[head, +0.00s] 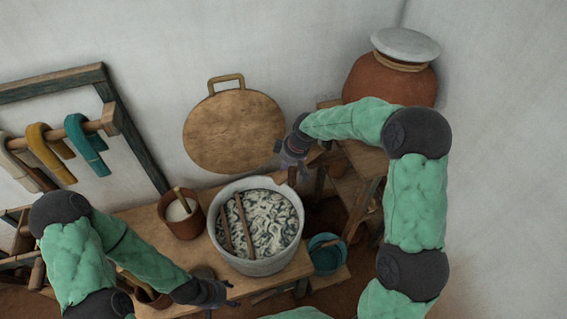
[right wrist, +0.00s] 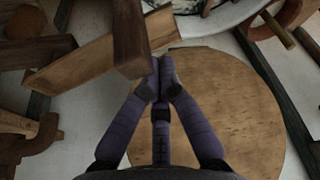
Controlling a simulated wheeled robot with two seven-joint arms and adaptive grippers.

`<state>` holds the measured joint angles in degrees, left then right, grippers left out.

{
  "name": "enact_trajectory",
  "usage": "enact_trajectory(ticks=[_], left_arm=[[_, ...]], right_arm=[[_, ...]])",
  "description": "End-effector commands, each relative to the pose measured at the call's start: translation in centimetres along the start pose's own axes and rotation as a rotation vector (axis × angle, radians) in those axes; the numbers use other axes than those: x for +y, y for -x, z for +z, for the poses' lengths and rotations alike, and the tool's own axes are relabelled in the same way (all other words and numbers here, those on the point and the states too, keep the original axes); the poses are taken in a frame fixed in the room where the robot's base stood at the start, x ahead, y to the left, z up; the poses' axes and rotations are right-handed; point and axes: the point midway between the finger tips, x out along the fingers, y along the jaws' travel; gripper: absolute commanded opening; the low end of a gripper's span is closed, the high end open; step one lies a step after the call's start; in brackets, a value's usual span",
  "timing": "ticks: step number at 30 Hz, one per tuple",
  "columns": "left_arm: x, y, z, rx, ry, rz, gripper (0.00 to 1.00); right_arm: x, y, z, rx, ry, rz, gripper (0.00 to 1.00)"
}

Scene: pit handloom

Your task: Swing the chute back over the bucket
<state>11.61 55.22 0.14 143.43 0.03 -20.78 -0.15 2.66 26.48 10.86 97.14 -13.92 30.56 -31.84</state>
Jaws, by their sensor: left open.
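The wooden chute (right wrist: 75,62) lies across the upper left of the right wrist view, with a dark upright wooden peg (right wrist: 130,40) in front of it. In the head view its peg (head: 292,176) shows just below my right gripper (head: 286,150), and the rest is largely hidden behind my arm. My right gripper's fingers (right wrist: 157,75) come together at their tips, right beside the peg; nothing shows between them. The teal bucket (head: 325,260) sits low, right of the bench. My left gripper (head: 213,296) is open and empty over the bench's front edge.
A grey basin (head: 258,266) of pale strands and sticks stands on the wooden bench (head: 155,228), beside a brown pot (head: 184,224). A round wooden lid (head: 235,130) leans on the wall. A large clay jar (head: 400,80) stands at the back right. Yarn hanks hang left.

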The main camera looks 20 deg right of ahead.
Motion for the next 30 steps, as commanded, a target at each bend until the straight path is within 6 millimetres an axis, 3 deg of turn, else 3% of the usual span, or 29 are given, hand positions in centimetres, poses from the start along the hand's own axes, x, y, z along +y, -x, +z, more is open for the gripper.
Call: enact_trajectory(ticks=[14,30], left_arm=[[0.3,0.9,0.0,0.0,0.0,0.0,0.6],[0.1,0.3,0.0,0.0,0.0,0.0,0.6]], right_arm=[[0.5,1.9,5.5,-0.001,0.321,-0.116,0.0],[4.3,4.2,12.2,0.0,0.806,-0.285,0.0]])
